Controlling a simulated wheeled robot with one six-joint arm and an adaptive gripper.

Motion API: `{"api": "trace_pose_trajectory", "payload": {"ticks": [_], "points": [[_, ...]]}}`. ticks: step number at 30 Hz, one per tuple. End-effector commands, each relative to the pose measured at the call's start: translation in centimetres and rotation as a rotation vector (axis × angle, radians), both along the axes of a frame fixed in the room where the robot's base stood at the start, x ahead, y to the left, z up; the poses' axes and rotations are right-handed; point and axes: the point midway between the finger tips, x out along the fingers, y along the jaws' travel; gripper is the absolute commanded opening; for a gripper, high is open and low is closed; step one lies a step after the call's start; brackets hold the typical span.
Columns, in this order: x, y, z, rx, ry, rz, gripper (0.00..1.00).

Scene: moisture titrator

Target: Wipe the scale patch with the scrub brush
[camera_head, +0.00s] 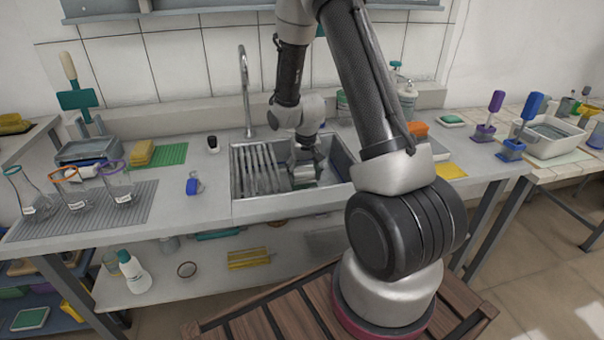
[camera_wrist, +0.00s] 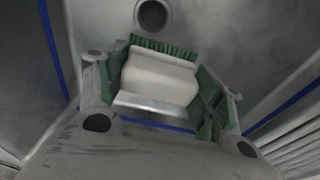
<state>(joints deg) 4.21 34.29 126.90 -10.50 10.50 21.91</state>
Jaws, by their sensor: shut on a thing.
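My gripper (camera_head: 304,170) reaches down into the metal sink (camera_head: 240,208). In the wrist view my gripper (camera_wrist: 160,82) is shut on the scrub brush (camera_wrist: 158,78), a pale block with dark green bristles along its far edge. The brush sits between the two fingers, inside the basin, just short of the round drain (camera_wrist: 152,14). Whether the bristles touch the sink floor I cannot tell. I cannot make out a clear scale patch; the basin floor around the brush is mottled grey.
A ribbed rack (camera_head: 258,170) fills the sink's left side. Blue lines run along the basin in the wrist view. Flasks (camera_head: 118,183) stand on a grey mat at left, and a small blue item (camera_head: 193,184) stands left of the sink. Orange and yellow sponges lie at right.

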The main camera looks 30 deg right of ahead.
Motion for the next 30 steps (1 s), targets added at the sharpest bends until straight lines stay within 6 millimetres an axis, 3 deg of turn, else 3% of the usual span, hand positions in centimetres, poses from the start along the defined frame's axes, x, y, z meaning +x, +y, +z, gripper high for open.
{"api": "trace_pose_trajectory", "payload": {"ticks": [13, 25, 30], "points": [[-1.1, -3.8, 0.0, 0.001, 0.001, -0.003, 0.48], [-1.2, -4.1, 0.0, 0.000, 0.001, 0.000, 0.48], [-0.2, -4.4, 0.0, 0.000, -0.001, -0.001, 0.48]]}}
